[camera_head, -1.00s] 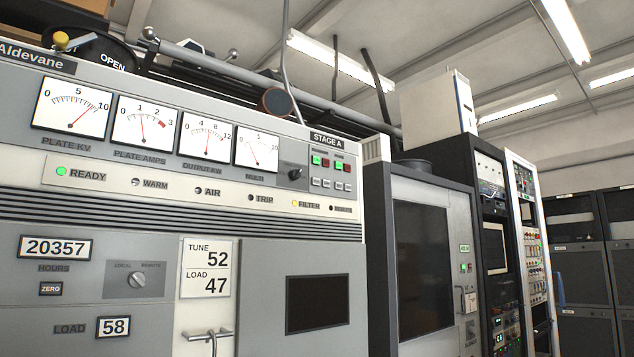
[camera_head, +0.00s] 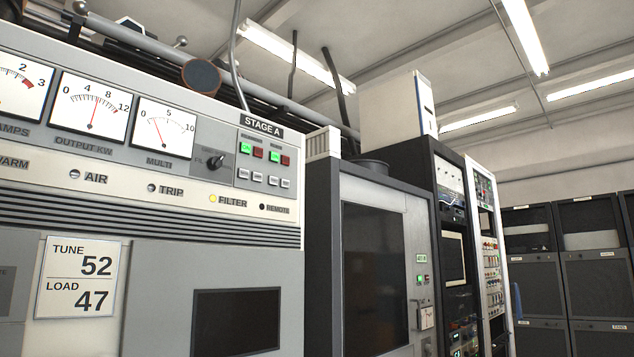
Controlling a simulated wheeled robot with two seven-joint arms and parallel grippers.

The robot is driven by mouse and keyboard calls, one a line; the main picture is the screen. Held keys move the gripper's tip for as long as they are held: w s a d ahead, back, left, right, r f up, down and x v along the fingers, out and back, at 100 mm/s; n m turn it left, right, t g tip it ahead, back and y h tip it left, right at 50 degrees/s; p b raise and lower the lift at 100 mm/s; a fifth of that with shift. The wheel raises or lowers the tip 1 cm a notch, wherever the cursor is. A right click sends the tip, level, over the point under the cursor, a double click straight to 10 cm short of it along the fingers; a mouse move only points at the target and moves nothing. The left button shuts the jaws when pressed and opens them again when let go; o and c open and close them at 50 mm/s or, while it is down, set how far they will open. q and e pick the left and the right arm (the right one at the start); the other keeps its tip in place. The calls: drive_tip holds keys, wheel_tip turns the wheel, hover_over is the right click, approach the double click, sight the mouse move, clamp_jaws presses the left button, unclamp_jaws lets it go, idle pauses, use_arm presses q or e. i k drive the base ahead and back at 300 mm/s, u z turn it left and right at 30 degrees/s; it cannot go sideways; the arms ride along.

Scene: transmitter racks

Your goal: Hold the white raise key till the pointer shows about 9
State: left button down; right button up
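Several small white keys (camera_head: 264,180) sit in a row under green and red buttons on the STAGE A panel of the grey cabinet; their labels are too small to read. The OUTPUT KW meter (camera_head: 91,108) has a red pointer standing between 4 and 8. The MULTI meter (camera_head: 163,128) has its red pointer a little left of 5. At the left edge the PLATE AMPS meter (camera_head: 18,88) is cut off. No pointer in view stands at 9. Neither of my grippers shows.
A dark knob (camera_head: 215,161) sits left of the buttons. A TUNE 52, LOAD 47 card (camera_head: 80,277) hangs lower left. A dark-windowed cabinet (camera_head: 322,220) stands to the right, then narrow instrument racks (camera_head: 487,240). Pipes run overhead.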

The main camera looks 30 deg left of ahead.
sight(243, 173)
drive_tip(key=u, duration=0.15)
drive_tip(key=i, duration=1.15)
drive_tip(key=u, duration=0.65)
